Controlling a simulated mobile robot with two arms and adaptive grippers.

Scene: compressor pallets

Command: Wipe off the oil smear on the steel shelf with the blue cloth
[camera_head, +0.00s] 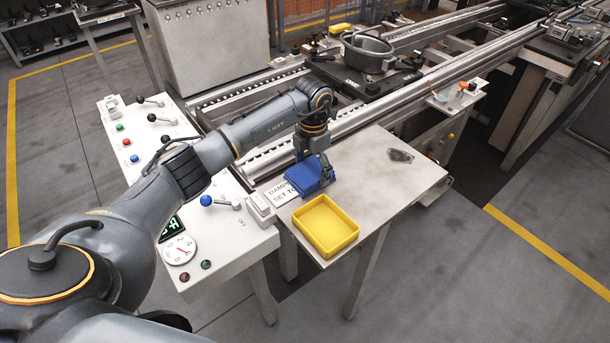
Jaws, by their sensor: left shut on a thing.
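The blue cloth (304,177) is at the left part of the steel shelf (375,185), behind the yellow tray. My left gripper (325,172) points down and is shut on the cloth at its right side. I cannot tell whether the cloth touches the shelf or hangs just above it. The dark oil smear (400,155) lies on the shelf's far right part, apart from the cloth and to its right. My right gripper is not in view.
A yellow tray (325,226), empty, stands at the shelf's front left edge. The shelf's middle is clear.

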